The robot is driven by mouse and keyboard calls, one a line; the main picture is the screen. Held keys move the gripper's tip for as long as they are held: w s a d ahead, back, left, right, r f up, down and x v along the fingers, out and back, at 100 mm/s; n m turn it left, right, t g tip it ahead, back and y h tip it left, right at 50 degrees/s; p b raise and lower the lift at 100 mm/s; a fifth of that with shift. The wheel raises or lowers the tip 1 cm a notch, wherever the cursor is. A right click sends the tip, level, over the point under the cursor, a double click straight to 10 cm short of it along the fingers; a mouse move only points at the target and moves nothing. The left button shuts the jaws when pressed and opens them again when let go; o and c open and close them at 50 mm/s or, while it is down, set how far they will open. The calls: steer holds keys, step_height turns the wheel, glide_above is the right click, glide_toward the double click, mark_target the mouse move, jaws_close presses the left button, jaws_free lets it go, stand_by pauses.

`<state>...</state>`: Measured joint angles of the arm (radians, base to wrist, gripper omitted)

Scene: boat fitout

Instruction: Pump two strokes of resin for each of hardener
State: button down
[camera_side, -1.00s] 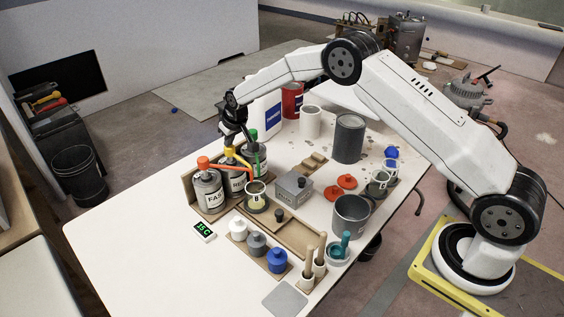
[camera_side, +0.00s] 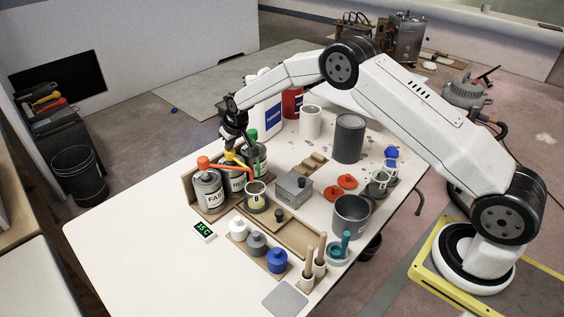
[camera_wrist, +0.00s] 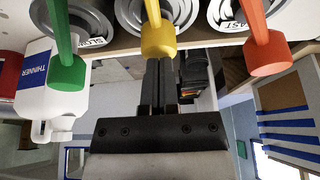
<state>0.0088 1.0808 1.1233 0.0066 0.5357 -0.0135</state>
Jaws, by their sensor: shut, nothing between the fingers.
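Three labelled pump containers stand in a row at the table's back left: a FAST one (camera_side: 208,193) with an orange-red pump head (camera_wrist: 268,52), a middle one (camera_side: 233,182) with a yellow head (camera_wrist: 159,40), and a SLOW one with a green head (camera_side: 251,135). A small cup (camera_side: 257,201) with pale yellow contents stands in front of them, near the pump spouts. My gripper (camera_wrist: 160,66) is shut and empty, its fingers right at the yellow head. I cannot tell whether they touch it. In the side view my gripper (camera_side: 238,142) hides part of that pump.
A digital display (camera_side: 203,231) with green digits lies left of the cup. A grey box (camera_side: 294,187), several lidded pots, a grey bucket (camera_side: 351,214) and stirring tools (camera_side: 319,262) stand to the right and front. A thinner jug (camera_wrist: 48,95) stands beside the green pump. The table's left front is clear.

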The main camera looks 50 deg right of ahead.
steer(key=shift+s, duration=0.1)
steer(key=shift+r, duration=2.1)
steer(key=shift+f, duration=2.15)
steer(key=shift+r, duration=2.15)
